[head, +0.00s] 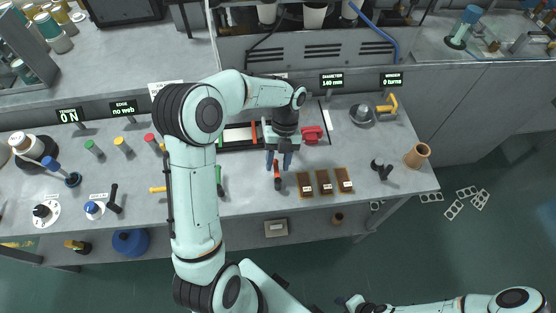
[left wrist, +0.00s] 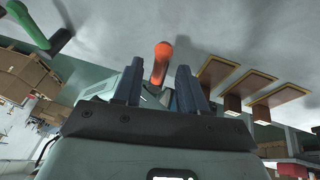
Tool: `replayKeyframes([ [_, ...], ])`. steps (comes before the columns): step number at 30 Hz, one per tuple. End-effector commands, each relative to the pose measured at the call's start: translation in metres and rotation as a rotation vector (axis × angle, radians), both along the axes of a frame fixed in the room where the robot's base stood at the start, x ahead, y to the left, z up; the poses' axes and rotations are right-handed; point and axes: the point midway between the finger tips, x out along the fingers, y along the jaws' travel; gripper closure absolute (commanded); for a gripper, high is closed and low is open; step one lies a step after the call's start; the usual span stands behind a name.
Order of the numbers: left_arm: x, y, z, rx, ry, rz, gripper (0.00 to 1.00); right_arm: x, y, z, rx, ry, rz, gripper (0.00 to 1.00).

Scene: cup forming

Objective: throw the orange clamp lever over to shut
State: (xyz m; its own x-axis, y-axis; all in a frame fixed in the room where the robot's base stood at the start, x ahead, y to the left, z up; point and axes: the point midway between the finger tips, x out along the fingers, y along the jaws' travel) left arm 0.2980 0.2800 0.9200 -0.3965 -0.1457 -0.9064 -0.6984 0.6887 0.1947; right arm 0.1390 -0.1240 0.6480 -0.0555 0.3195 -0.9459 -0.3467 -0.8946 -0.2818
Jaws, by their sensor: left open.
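The orange clamp lever (head: 277,175) sticks out at the front of the bench's middle, just below my left gripper (head: 279,161). In the left wrist view the orange lever (left wrist: 161,58) shows between and a little beyond the fingertips of my open left gripper (left wrist: 159,74). I see no finger clearly touching it. The lever's base is hidden behind the fingers. My right gripper (head: 354,302) is low at the bottom edge of the head view, far from the lever, and too small to read.
Three brown blocks (head: 324,182) stand just right of the lever. A green-handled lever (head: 219,181) is to the left. A red part (head: 312,134) lies behind to the right. Displays read "0 N" (head: 69,115), "no web" (head: 123,107), "140 mm" (head: 331,80) and "0 turns" (head: 391,79).

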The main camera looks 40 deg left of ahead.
Motion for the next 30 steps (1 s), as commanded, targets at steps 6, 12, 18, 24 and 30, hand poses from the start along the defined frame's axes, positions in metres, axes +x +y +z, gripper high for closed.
replayKeyframes([
  [6,0.01,0.003,0.021,0.001,-0.005,0.002,0.59,0.005,0.0,0.005,0.0,-0.006,0.0,0.57],
  [12,0.03,0.01,0.064,0.0,-0.009,0.0,0.59,0.015,0.0,0.017,0.0,-0.018,0.0,0.57],
  [18,0.045,0.015,0.101,-0.001,-0.006,0.0,0.59,0.027,0.0,0.028,0.001,-0.03,0.0,0.57],
  [24,0.053,0.018,0.119,0.0,-0.003,-0.001,0.59,0.034,0.0,0.034,0.0,-0.038,0.0,0.57],
  [30,0.053,0.019,0.122,0.0,0.0,-0.001,0.59,0.034,0.0,0.034,0.0,-0.038,0.0,0.57],
])
